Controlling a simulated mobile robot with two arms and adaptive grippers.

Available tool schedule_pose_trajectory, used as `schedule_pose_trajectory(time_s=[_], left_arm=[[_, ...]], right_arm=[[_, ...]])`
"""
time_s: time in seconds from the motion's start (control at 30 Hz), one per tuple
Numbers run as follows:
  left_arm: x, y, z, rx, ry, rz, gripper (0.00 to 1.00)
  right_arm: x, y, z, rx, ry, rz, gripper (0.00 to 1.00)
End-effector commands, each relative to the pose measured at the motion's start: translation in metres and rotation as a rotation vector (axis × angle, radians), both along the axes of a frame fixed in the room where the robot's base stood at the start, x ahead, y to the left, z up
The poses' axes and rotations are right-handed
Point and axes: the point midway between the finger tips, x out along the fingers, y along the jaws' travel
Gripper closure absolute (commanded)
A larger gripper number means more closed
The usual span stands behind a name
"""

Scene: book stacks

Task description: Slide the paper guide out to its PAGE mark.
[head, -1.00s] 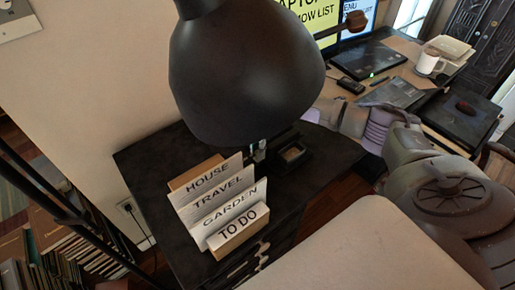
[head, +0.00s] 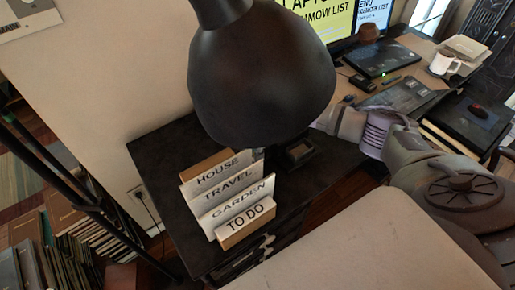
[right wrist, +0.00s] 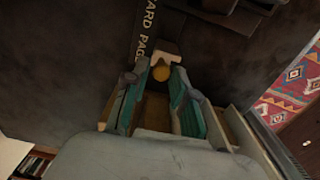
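In the right wrist view a dark strip (right wrist: 148,30) carries white lettering that reads like "ARD PAG", cut off at the top. A small dark piece with a yellow-brown knob (right wrist: 161,71) sits at the lower end of the strip; I take it for the paper guide. My right gripper (right wrist: 159,75) has its two teal fingers apart, one on each side of the knob; contact cannot be made out. In the head view my right arm reaches in from the right, and its gripper is hidden behind the lamp. My left gripper is not in view.
A black lamp shade (head: 262,75) blocks the middle of the head view. Labelled card dividers (head: 228,195) stand on the dark cabinet (head: 165,160). A black device with a brown top (head: 298,152) lies beside the lamp. A desk with laptop (head: 382,58) and mug (head: 444,63) is behind.

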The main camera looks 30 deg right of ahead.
Motion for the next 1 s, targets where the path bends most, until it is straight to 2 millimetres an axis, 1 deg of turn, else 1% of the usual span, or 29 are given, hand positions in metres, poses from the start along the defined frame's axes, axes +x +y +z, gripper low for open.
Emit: schedule_pose_trajectory(time_s=[0.03, 0.07, 0.33, 0.47, 0.57, 0.8, 0.9, 1.0], left_arm=[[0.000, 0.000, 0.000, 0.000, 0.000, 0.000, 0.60], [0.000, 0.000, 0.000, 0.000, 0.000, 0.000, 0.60], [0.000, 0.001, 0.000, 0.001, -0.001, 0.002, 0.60], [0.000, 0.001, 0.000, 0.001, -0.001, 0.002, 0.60], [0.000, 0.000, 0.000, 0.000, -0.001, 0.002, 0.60], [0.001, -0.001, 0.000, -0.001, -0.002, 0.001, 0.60], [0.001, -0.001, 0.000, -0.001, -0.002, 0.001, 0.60], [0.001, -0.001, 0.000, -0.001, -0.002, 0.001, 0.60]], right_arm=[[0.000, 0.000, 0.000, -0.001, 0.001, 0.000, 0.61], [0.000, -0.001, 0.000, -0.001, 0.001, 0.000, 0.57], [0.000, -0.002, 0.000, -0.003, 0.001, -0.002, 0.57], [0.001, -0.002, 0.008, -0.003, -0.001, -0.002, 0.57], [0.001, -0.002, 0.023, -0.003, -0.003, 0.000, 0.57], [0.001, -0.002, 0.076, -0.003, -0.003, 0.000, 0.57], [0.001, -0.001, 0.094, -0.003, -0.003, 0.000, 0.57], [0.001, -0.001, 0.108, -0.003, -0.002, -0.001, 0.57]])
